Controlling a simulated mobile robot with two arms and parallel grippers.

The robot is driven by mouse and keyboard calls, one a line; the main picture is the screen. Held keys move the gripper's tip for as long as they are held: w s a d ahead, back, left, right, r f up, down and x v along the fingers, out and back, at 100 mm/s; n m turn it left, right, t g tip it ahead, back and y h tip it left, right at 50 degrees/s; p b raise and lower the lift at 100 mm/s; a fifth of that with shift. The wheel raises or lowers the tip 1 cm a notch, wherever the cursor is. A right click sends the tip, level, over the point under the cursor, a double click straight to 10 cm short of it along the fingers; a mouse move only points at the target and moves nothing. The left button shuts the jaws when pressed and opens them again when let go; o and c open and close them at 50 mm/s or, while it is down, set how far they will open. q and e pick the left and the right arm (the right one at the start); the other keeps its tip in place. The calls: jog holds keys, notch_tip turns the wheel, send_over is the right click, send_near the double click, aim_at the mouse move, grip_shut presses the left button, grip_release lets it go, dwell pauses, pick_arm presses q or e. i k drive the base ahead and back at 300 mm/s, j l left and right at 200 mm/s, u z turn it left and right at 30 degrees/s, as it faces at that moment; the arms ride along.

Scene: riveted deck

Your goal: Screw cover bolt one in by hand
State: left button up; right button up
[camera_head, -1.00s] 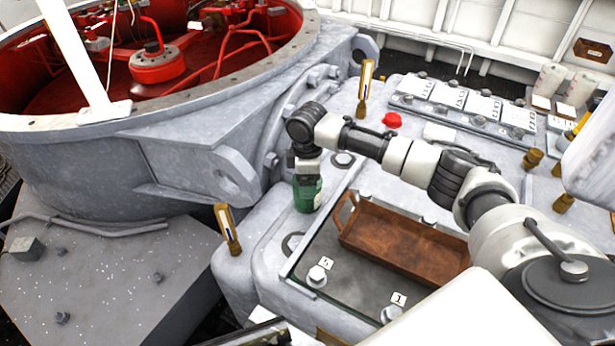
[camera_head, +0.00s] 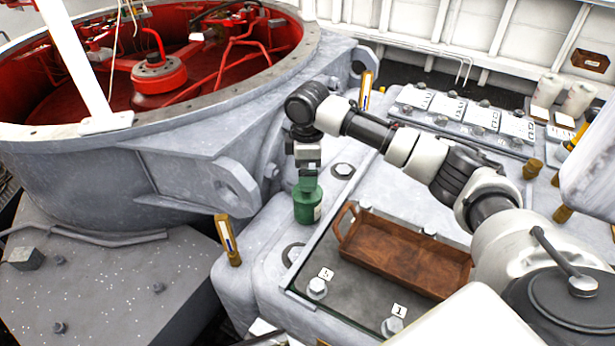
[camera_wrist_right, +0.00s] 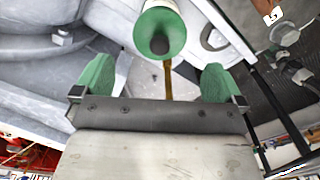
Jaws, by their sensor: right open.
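Cover bolt one (camera_head: 392,327) is the hex bolt beside the "1" label at the front right corner of the dark cover plate (camera_head: 357,291). It appears seated upright in the plate; its thread is hidden. My right gripper (camera_head: 307,184) points down just above a green canister (camera_head: 307,207), left of the plate. In the wrist view its green-padded fingers (camera_wrist_right: 157,80) stand wide apart with nothing gripped between them. The green canister (camera_wrist_right: 160,30), with a dark round tip, shows beyond them. My left gripper is not visible.
A brown wooden tray (camera_head: 405,274) lies empty on the plate. Another numbered bolt (camera_head: 317,288) stands at the plate's left corner. A brass post (camera_head: 229,243) stands to the left. The large grey ring housing (camera_head: 110,180) rises behind it.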

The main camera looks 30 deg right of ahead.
aim_at(393, 325)
jog(key=k+j, duration=0.2)
jog(key=k, duration=0.3)
jog(key=k+j, duration=0.2)
jog(key=k, duration=0.25)
jog(key=k+j, duration=0.2)
jog(key=k, duration=0.3)
